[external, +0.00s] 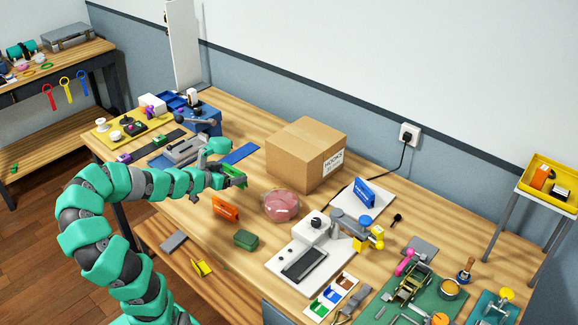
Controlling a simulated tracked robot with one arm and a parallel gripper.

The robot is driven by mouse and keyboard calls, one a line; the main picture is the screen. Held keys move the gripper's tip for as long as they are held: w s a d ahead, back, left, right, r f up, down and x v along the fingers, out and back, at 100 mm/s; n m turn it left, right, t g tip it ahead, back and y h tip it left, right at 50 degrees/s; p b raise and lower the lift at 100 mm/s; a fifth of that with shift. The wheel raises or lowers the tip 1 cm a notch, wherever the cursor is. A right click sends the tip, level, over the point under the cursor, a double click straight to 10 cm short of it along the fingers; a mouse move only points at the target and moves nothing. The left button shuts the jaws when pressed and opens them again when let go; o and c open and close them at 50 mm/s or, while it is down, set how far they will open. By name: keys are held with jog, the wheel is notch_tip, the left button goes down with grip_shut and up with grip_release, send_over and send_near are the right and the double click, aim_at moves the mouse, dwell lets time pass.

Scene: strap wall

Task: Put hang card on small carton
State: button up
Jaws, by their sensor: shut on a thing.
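A brown cardboard carton (292,146) with a white label reading HOOKS stands closed on the wooden bench, with a flat top. My gripper (240,181) is left of the carton and lower in the picture, over the bench. It is shut on a small green card (236,171), which seems to be the hang card and is partly hidden by the fingers. An orange card (225,209) stands on the bench below my gripper, and a blue card (365,193) stands on a white board right of the carton.
A pink round dish (281,205) and a green block (246,240) lie near my gripper. A white device (308,256) stands to the right. A blue strip (240,154) lies between the grey tool (183,151) and the carton. The carton's top is clear.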

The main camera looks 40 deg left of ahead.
jog(key=w+d+r+p, duration=0.9)
jog(key=d+r, duration=0.2)
jog(key=r, duration=0.3)
jog(key=shift+m+h, duration=0.3)
jog(key=shift+h, duration=0.1)
jog(key=w+a, duration=0.1)
jog(key=w, duration=0.4)
jog(key=w+a+f, duration=0.1)
jog(key=w, duration=0.4)
jog(key=w+a+f, duration=0.1)
jog(key=w, duration=0.4)
jog(key=shift+w, duration=0.2)
jog(key=shift+f, duration=1.75)
jog(key=shift+r, duration=0.1)
jog(key=o, duration=0.7)
jog(key=shift+s, duration=0.1)
jog(key=v, duration=1.1)
jog(key=shift+s+r, duration=0.15)
jog(key=shift+s, duration=0.25)
